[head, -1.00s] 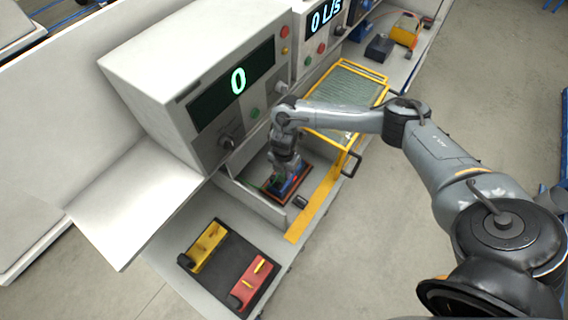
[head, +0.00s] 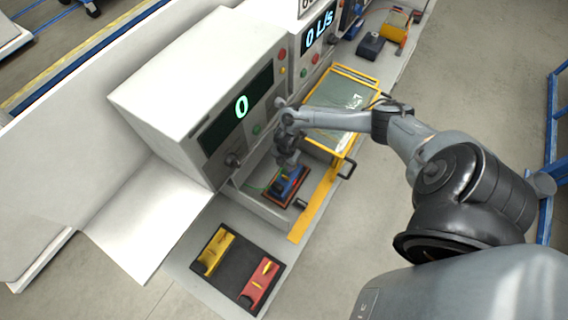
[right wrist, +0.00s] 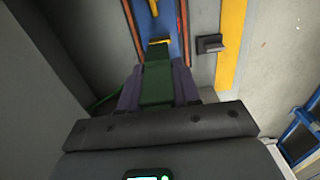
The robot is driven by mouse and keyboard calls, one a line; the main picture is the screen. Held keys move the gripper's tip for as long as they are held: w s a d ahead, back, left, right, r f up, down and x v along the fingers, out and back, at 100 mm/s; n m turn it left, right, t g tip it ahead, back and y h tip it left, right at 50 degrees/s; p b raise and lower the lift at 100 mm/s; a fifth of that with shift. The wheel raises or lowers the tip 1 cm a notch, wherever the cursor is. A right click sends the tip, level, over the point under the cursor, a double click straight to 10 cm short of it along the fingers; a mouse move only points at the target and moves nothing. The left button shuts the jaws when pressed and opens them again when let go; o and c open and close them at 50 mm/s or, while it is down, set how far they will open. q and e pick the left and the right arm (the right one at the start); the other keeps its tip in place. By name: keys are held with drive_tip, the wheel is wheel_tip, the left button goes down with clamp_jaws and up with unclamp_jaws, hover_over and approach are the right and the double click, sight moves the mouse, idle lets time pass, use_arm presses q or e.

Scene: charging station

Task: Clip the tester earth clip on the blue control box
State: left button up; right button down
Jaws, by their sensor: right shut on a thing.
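The blue control box (head: 300,178) sits low in the grey bay, on a reddish-brown base. In the right wrist view the blue box (right wrist: 174,20) is at the top, with reddish edges and a small yellow part (right wrist: 159,42). My right gripper (head: 287,168) points down at the box. In the right wrist view its purple-grey fingers (right wrist: 158,88) are shut on the green earth clip (right wrist: 157,78). The clip's far end reaches the box beside the yellow part; I cannot tell whether it grips it. A green wire (right wrist: 106,101) runs off left. My left gripper is out of view.
The bay has grey walls and a yellow front strip (head: 312,212). A tester cabinet (head: 205,85) with a "0" display stands behind. A yellow-framed glass guard (head: 345,100) is beyond. A black tray (head: 235,272) with yellow and red blocks lies in front.

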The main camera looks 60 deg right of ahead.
sight(286, 173)
idle(0.3)
drive_tip(key=shift+f+b, duration=0.5)
drive_tip(key=shift+f, duration=0.25)
drive_tip(key=shift+f+b, duration=2.35)
drive_tip(key=shift+f, duration=0.7)
drive_tip(key=c, duration=0.7)
unclamp_jaws()
